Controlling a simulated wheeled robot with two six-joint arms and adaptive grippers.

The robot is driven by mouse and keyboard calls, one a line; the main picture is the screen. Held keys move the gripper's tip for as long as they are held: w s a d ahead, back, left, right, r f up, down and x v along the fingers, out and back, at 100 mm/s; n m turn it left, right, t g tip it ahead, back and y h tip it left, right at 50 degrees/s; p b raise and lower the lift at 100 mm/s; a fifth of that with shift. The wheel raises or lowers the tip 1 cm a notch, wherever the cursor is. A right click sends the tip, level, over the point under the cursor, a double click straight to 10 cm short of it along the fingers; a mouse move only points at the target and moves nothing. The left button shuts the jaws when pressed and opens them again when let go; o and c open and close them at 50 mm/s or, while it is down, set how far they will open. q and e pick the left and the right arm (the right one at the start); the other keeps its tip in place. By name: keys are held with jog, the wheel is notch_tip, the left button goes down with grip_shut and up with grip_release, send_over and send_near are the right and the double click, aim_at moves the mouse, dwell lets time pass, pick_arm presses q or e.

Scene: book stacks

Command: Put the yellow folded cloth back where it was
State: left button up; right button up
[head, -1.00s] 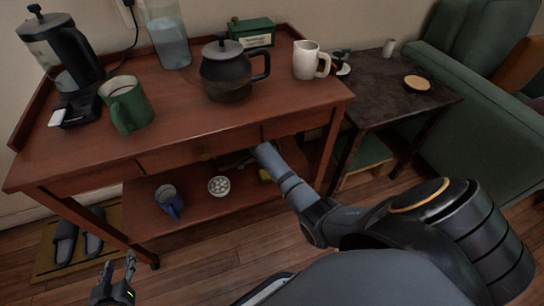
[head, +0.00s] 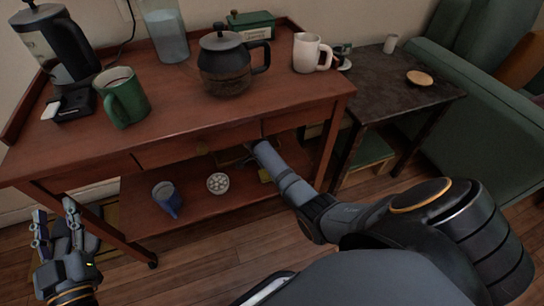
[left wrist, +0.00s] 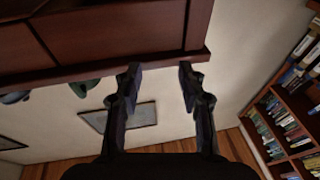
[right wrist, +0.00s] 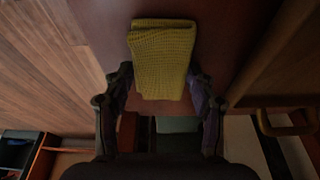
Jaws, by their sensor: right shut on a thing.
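The yellow folded cloth (right wrist: 163,60) is a ribbed, squarish bundle between the fingertips of my right gripper (right wrist: 162,82) in the right wrist view. The gripper is shut on it, with a red-brown wooden surface behind. In the head view my right forearm reaches under the front of the wooden cart (head: 185,125), toward its lower shelf (head: 240,196); the gripper is hidden there. A small yellow patch shows beside that arm, too small to identify. My left gripper (head: 55,211) is open and empty, low at the left, and also shows in the left wrist view (left wrist: 160,68).
The cart top holds a green mug (head: 123,98), a coffee pot (head: 225,65) and a white mug (head: 307,53). A dark side table (head: 390,85) stands at right.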

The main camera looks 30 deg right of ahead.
pick_arm(q)
jog(key=shift+g, duration=0.9)
notch_tip(320, 180, down, 4)
jog(key=shift+f, duration=0.1)
pick_arm(e)
jog(key=shift+f, duration=0.1)
jog(key=shift+f, duration=0.1)
pick_arm(q)
jog(key=shift+r, duration=0.3)
pick_arm(e)
jog(key=o, duration=1.1)
